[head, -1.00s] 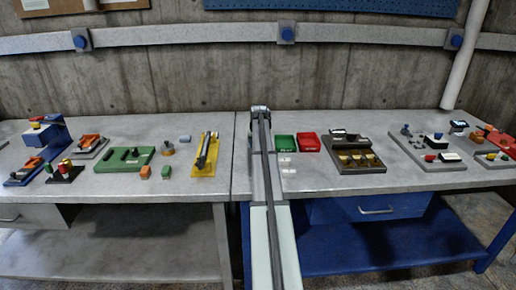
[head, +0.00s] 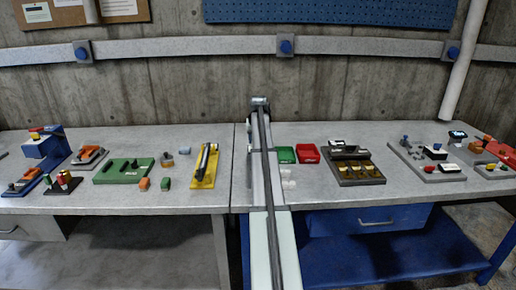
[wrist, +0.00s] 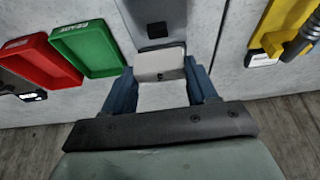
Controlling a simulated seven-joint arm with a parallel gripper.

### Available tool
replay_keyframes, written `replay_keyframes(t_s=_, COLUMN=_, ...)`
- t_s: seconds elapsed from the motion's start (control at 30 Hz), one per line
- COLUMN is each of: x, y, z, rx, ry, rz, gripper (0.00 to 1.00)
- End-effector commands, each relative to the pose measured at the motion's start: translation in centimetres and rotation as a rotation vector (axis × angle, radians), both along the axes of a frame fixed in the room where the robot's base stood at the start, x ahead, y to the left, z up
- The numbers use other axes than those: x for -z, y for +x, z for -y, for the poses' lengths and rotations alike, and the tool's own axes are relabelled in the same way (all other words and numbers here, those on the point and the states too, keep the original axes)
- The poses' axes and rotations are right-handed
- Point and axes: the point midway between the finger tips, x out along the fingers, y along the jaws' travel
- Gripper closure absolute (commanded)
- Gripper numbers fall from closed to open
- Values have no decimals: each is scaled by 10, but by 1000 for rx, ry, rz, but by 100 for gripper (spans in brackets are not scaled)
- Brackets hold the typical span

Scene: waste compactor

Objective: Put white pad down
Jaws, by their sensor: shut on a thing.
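In the wrist view my gripper (wrist: 162,82) has two blue fingers. It is shut on a white pad (wrist: 160,64), a pale block with a small dark mark at its lower edge. Another white surface shows just below it between the fingers; I cannot tell whether it belongs to the same pad. The pad is at the near end of a grey fixture with a dark square; I cannot tell whether they touch. My gripper cannot be made out there.
A green tray (head: 285,155) and a red tray (head: 306,153) stand side by side on the right bench (head: 330,195). A dark block fixture (head: 355,170) is right of them. A yellow-based tool (head: 205,167) lies on the left bench. Bare bench shows around the trays.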

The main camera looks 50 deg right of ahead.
Motion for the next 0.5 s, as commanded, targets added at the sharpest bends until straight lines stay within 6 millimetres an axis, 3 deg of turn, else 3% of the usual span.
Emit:
replay_keyframes(t_s=0.17, x=-14, y=-9, z=10, rx=14, ry=0, rz=0, gripper=78)
replay_keyframes(t_s=0.27, x=-13, y=-28, z=27, rx=41, ry=1, rz=-1, gripper=78)
replay_keyframes(t_s=0.5, x=-6, y=-71, z=98, rx=126, ry=0, rz=0, gripper=78)
